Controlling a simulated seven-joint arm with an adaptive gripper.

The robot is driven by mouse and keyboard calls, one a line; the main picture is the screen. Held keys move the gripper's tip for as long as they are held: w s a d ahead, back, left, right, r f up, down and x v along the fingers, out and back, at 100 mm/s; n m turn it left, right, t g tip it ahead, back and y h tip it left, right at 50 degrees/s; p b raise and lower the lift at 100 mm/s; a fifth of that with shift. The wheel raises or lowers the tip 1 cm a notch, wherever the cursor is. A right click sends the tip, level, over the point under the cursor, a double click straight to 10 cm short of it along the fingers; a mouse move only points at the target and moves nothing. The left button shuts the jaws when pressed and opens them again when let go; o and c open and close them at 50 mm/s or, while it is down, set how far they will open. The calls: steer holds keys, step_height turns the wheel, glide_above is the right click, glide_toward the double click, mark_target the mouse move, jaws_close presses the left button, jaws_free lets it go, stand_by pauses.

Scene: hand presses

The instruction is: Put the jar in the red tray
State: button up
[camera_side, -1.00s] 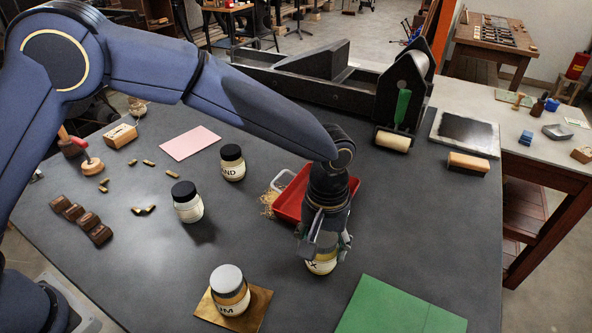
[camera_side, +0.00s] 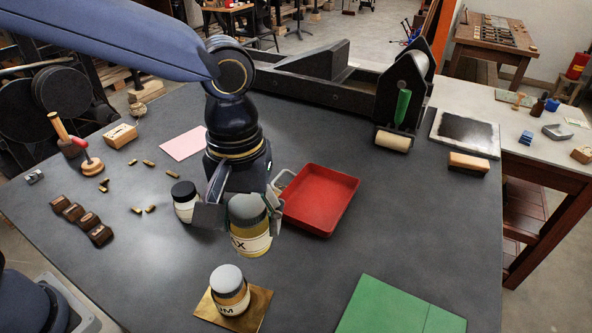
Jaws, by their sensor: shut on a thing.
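My gripper (camera_side: 240,214) is shut on a jar (camera_side: 252,242) with a grey lid, yellowish contents and a label reading "AX" at its visible end. It holds the jar upright, seemingly above the table. The red tray (camera_side: 320,198) lies just right of the held jar and is empty as far as I see. A jar with a black lid (camera_side: 183,199) stands left of my gripper, partly covered by it. Another grey-lidded jar (camera_side: 230,291), labelled "UM" or similar, stands on a brass-coloured plate (camera_side: 258,306) in front.
A green sheet (camera_side: 398,310) lies at front right and a pink sheet (camera_side: 188,143) behind my gripper. A black press (camera_side: 405,90) with a pale roller stands at the back. Wooden stamps (camera_side: 82,218) and small brass pieces (camera_side: 150,209) lie left. The table's centre right is clear.

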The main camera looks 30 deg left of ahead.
steer(key=w+a+n, duration=0.5)
steer(key=w+a, duration=0.1)
steer(key=w, duration=0.3)
glide_above(304, 207)
step_height(304, 207, down, 10)
steer(key=shift+f, duration=1.65)
steer(key=shift+f, duration=0.15)
steer(key=o, duration=1.3)
steer(key=shift+o, duration=0.2)
